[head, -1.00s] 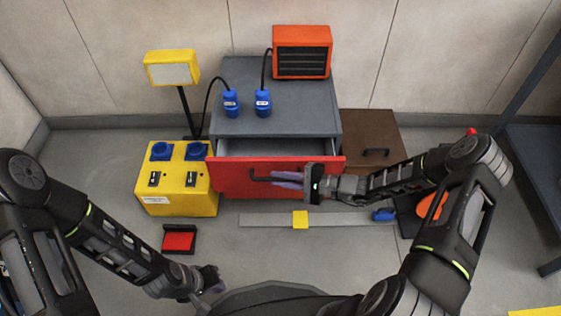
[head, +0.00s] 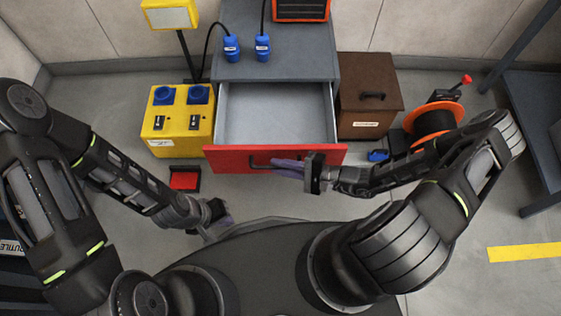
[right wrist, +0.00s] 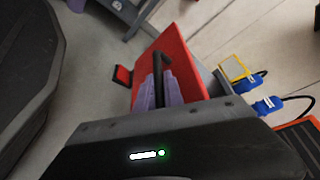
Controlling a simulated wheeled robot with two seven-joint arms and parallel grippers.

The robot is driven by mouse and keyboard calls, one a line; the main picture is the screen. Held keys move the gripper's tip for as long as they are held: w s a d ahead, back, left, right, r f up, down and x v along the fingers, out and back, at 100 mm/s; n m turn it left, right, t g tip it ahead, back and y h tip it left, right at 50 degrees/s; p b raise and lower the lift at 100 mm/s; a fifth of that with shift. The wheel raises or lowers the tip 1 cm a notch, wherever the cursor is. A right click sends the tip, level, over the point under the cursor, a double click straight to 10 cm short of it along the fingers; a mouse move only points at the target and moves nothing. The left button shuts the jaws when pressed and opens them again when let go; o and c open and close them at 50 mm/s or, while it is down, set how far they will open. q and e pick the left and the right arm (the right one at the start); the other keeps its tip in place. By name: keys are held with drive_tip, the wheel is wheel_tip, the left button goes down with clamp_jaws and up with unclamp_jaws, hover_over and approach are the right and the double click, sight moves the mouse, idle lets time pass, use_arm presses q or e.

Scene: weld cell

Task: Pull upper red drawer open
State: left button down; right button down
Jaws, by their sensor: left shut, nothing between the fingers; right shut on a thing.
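The upper red drawer (head: 226,159) of the grey cabinet (head: 285,68) stands well open, and its grey inside looks empty in the head view. Its dark bar handle (head: 258,163) is on the red front. My right gripper (head: 287,168) is shut on this handle; in the right wrist view the purple fingers (right wrist: 158,93) lie on both sides of the black handle (right wrist: 161,68). The red front also shows there (right wrist: 182,62). My left gripper (head: 222,222) is low at the left, near my base, shut and empty, apart from the drawer.
A yellow socket box (head: 178,122) and yellow lamp (head: 171,15) stand left of the cabinet. Blue plugs (head: 232,48) and an orange heater (head: 301,9) are on top. A brown box (head: 367,100) and orange reel (head: 432,122) stand right. A red-black item (head: 185,179) lies on the floor.

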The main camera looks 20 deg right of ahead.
drive_tip(key=c, duration=1.7)
unclamp_jaws()
drive_tip(key=shift+d, duration=0.1)
drive_tip(key=p+v, duration=0.1)
drive_tip(key=v, duration=0.6)
drive_tip(key=shift+s+d+r, duration=0.1)
drive_tip(key=shift+s+d, duration=0.1)
drive_tip(key=shift+d, duration=0.15)
